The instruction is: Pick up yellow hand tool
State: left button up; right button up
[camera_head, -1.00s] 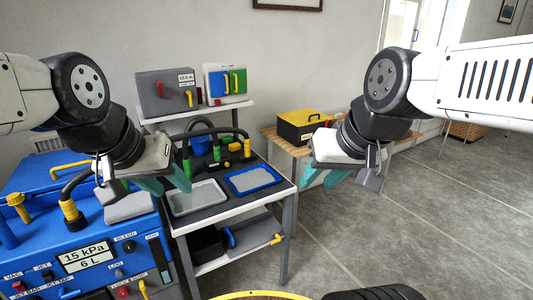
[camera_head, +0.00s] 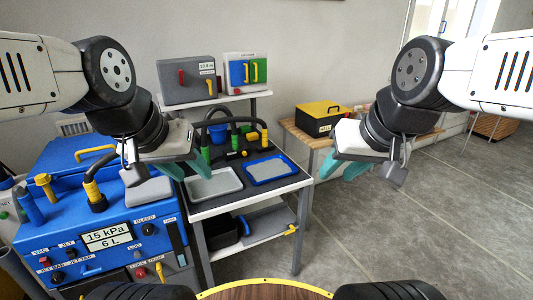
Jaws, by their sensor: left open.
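A black hose arches over the dark worktop (camera_head: 230,181). It has a yellow-cuffed end (camera_head: 264,139), which looks like the yellow hand tool, and a green-cuffed end (camera_head: 205,152). The yellow end stands upright behind the blue-rimmed tray; its lower details are too small to tell. My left gripper (camera_head: 190,170) is open and empty, over the worktop's left front, left of and nearer than the yellow end. My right gripper (camera_head: 341,170) is open and empty, to the right of the worktop, over the floor side. Neither touches the tool.
A grey tray (camera_head: 213,187) and a blue-rimmed tray (camera_head: 271,170) lie on the worktop. A blue machine (camera_head: 60,233) with another yellow-cuffed hose (camera_head: 93,191) stands left. A yellow-lidded black box (camera_head: 322,118) sits on a bench behind. Floor at right is clear.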

aim_at(265, 147)
jog(key=i+u, duration=0.1)
jog(key=u, duration=0.3)
jog(key=i+l+u, duration=0.1)
jog(key=u, duration=0.3)
jog(key=i+l+u, duration=0.25)
jog(key=l, duration=0.4)
jog(key=i+l+u, duration=0.15)
jog(key=i+l, duration=0.15)
jog(key=i+l+u, duration=0.15)
jog(key=l, duration=0.25)
jog(key=i+l, duration=0.1)
jog(key=l, duration=0.2)
jog(key=i+l, duration=0.15)
jog(key=l, duration=0.15)
